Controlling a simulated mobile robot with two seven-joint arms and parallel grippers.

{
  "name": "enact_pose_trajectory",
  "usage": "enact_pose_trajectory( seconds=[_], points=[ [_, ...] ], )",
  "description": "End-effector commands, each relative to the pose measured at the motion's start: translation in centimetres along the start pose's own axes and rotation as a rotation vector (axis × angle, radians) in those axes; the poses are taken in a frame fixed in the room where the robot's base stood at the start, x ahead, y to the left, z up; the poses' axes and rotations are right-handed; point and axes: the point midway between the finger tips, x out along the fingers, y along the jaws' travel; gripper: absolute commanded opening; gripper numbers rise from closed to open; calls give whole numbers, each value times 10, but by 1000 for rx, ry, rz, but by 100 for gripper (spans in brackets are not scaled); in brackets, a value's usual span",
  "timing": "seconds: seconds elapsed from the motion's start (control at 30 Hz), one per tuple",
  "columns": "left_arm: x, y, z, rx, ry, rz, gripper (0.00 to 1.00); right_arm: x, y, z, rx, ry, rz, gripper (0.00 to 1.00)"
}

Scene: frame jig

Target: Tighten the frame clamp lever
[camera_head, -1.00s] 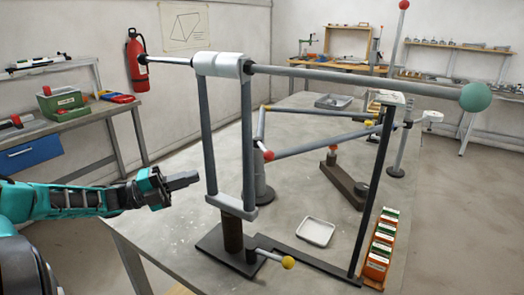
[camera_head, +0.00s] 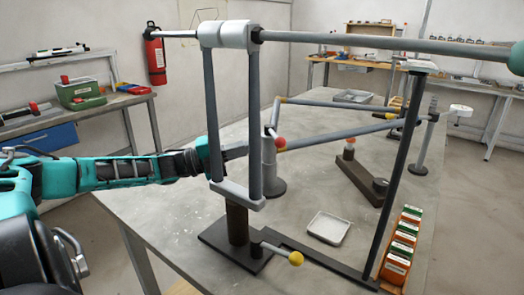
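A grey metal frame stands on the table; its white clamp block (camera_head: 229,34) sits at the top left on two uprights (camera_head: 254,120). A lever with a red knob (camera_head: 279,142) shows just right of the uprights. Another short lever with a yellow knob (camera_head: 296,258) sticks out low, near the dark base (camera_head: 225,240). I cannot tell which is the clamp lever. My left gripper (camera_head: 236,150) is level with the uprights, its tip pointing toward the red knob and apart from it. An upright partly hides it, and its opening is unclear. My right gripper is not in view.
A white tray (camera_head: 328,227) and a rack of orange and green boxes (camera_head: 401,245) lie on the grey table (camera_head: 170,215). A long bar with a green ball (camera_head: 517,58) crosses the top. A side bench (camera_head: 100,107) stands left.

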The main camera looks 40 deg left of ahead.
Motion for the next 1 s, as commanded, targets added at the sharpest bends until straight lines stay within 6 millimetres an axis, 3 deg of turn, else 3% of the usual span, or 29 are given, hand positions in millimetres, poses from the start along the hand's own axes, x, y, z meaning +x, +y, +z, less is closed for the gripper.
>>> enact_pose_trajectory(
  seconds=[0.43,1.0],
  points=[
    [37,-1,0,0,0,-3,0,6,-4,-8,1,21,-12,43],
    [43,0,0,0,1,0,0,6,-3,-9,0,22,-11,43]
  ],
)
